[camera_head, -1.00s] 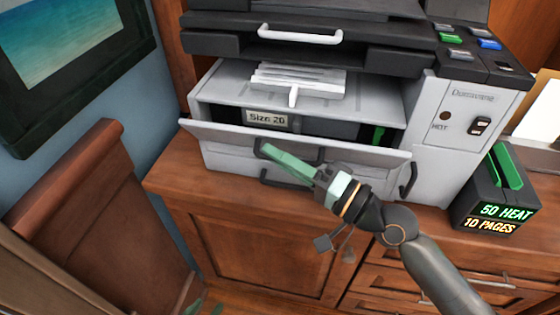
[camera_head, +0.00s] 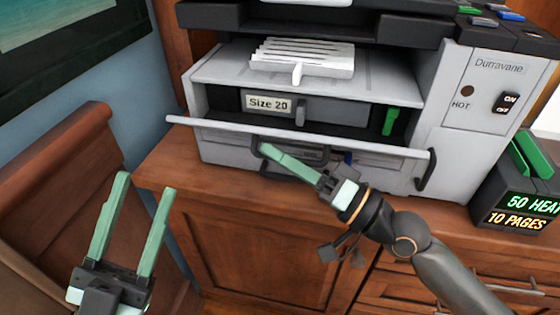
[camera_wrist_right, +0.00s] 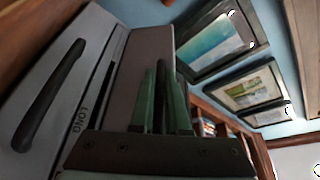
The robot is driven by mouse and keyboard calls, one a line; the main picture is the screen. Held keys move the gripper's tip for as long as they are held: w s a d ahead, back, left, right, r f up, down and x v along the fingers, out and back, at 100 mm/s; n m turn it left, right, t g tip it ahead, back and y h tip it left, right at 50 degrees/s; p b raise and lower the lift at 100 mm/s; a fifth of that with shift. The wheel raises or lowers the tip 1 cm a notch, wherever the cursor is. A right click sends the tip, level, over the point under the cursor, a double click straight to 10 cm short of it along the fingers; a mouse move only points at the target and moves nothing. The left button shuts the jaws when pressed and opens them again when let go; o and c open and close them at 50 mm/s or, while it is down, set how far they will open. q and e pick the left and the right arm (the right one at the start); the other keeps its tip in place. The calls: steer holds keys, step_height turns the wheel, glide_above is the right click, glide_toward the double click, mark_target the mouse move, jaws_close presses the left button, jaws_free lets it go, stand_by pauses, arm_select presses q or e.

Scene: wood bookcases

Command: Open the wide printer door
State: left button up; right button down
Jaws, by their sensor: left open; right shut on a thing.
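The wide printer door (camera_head: 215,126) is a pale grey flap across the front of the printer. It is tilted outward at the top, and the bay behind it shows a "Size 20" label (camera_head: 268,104) and a green lever (camera_head: 390,121). My right gripper (camera_head: 264,150) is shut on the door's dark handle (camera_head: 256,143). In the right wrist view, the handle bar (camera_wrist_right: 162,75) shows between the green fingers, beside the grey door panel (camera_wrist_right: 138,62). My left gripper (camera_head: 145,184) is open and empty, left of the printer and apart from it.
A wooden cabinet (camera_head: 235,235) bears the printer. A wooden chair back (camera_head: 70,160) stands at the left, near my left gripper. A black box (camera_head: 512,190) with lit text is at the right. A "LONG" label (camera_wrist_right: 81,121) and black handle (camera_wrist_right: 50,95) show in the right wrist view.

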steer(key=shift+f+b, duration=0.3)
steer(key=shift+b, duration=0.05)
arm_select(q)
step_height(320, 180, down, 8)
steer(key=d+b, duration=0.1)
steer(key=b, duration=0.6)
steer(key=shift+s+f+g+h+b, duration=0.2)
steer(key=shift+f+g+h+b, duration=0.1)
steer(key=shift+h, duration=0.1)
arm_select(e)
steer(key=shift+f+n+g+y, duration=0.15)
steer(key=shift+f+n+y, duration=0.2)
steer(key=shift+f+n, duration=0.65)
steer(key=shift+f+n+g+y, duration=0.15)
steer(key=shift+f+n+y, duration=0.25)
steer(key=shift+f, duration=1.25)
arm_select(q)
steer(key=shift+n, duration=0.3)
arm_select(e)
steer(key=c, duration=0.9)
jaws_free()
